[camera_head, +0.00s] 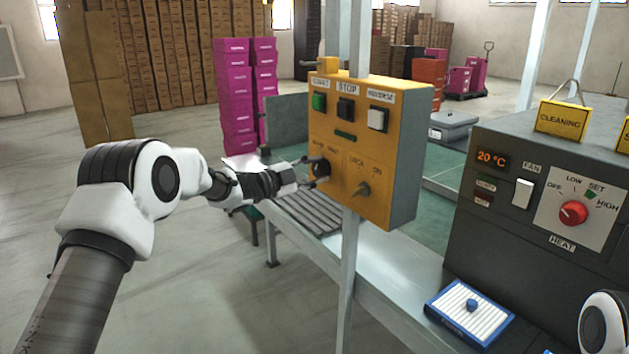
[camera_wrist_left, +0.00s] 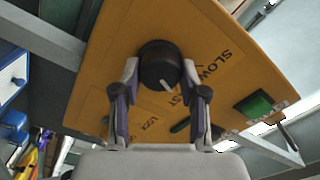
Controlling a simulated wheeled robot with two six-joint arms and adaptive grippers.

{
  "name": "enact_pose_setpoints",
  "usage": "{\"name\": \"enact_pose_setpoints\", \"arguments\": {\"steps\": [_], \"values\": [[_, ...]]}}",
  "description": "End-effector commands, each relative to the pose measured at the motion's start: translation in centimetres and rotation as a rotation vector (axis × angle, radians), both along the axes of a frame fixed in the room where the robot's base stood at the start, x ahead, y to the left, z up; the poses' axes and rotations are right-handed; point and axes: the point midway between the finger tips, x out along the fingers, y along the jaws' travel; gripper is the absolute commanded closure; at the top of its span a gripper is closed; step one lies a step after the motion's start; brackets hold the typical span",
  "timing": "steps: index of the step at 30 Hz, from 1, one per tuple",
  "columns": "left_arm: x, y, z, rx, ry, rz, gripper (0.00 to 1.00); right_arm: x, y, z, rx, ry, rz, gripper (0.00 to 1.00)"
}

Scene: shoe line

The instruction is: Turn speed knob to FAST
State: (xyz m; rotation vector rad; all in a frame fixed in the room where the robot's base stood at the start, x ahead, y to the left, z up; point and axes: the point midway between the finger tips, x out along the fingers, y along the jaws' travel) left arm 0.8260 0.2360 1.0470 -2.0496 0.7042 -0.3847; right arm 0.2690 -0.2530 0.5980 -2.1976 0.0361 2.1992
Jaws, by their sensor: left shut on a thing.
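The black speed knob (camera_head: 321,168) sits at the lower left of the yellow control box (camera_head: 345,110), below small lettering. My left gripper (camera_head: 312,168) reaches it from the left and is shut on it. In the left wrist view the round knob (camera_wrist_left: 158,62) lies between the two fingertips (camera_wrist_left: 160,73), one on each side. Its white pointer line (camera_wrist_left: 167,85) points down and slightly right, toward the FAST lettering (camera_wrist_left: 178,100), which is partly hidden by a finger. The SLOW lettering (camera_wrist_left: 213,72) is further right. My right gripper is not in view.
The box also carries a green button (camera_head: 319,102), a black button (camera_head: 345,109), a white button (camera_head: 378,118) and a lock switch (camera_head: 361,189) close right of the knob. A metal post (camera_head: 350,250) stands below. A grey heater panel (camera_head: 500,230) is at the right.

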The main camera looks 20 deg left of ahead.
Motion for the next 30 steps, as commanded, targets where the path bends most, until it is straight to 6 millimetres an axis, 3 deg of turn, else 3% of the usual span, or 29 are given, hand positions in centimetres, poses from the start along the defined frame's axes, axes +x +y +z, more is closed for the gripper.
{"name": "enact_pose_setpoints", "arguments": {"steps": [9, 28, 29, 30], "values": [[0.0, -0.1, -0.1, 0.141, -0.113, -0.002, 0.92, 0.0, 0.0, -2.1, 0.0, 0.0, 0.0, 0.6], [0.0, -0.1, -0.1, 0.189, -0.147, -0.001, 0.92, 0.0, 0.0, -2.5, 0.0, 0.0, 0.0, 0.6], [0.0, -0.1, -0.1, 0.189, -0.147, -0.001, 0.54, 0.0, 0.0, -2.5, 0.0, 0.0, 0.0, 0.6], [0.0, -0.1, -0.1, 0.188, -0.146, -0.001, 0.4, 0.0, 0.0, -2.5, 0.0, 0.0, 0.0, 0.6]]}}
